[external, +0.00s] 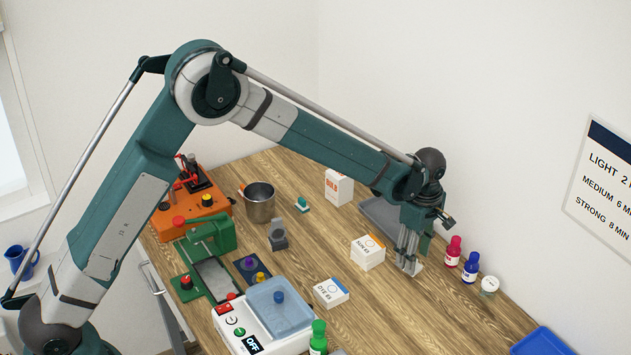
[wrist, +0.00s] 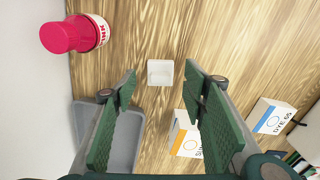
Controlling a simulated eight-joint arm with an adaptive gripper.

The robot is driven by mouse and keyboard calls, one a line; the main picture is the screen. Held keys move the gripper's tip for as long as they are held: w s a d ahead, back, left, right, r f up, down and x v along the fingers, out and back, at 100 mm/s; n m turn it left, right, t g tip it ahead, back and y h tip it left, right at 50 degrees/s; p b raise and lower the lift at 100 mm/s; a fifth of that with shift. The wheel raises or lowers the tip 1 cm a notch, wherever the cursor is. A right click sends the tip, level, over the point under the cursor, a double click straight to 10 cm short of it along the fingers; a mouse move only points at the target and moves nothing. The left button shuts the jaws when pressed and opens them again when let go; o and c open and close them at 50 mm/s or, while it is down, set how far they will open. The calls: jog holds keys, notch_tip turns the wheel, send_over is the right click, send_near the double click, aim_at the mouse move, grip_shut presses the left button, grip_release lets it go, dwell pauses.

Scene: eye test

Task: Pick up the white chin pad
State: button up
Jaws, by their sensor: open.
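The white chin pad (wrist: 160,72) is a small square white piece lying on the wooden table, ahead of my fingertips and between their lines in the wrist view. In the external view a little of the white pad (external: 417,268) shows beside the fingertips; the rest is hidden by them. My gripper (external: 407,264) points down just over the table there. In the wrist view my gripper (wrist: 161,84) is open, with its green finger pads apart and nothing between them. I cannot tell the exact height of the fingertips above the pad.
A white box with an orange edge (external: 368,252) stands close left of my gripper, and a blue-edged box (external: 331,293) lies further left. A pink bottle (external: 453,252), a blue bottle (external: 471,268) and a jar (external: 489,286) stand right. A grey tray (wrist: 123,158) lies nearby.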

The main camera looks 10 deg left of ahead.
jog(key=shift+f, duration=1.4)
jog(key=c, duration=0.8)
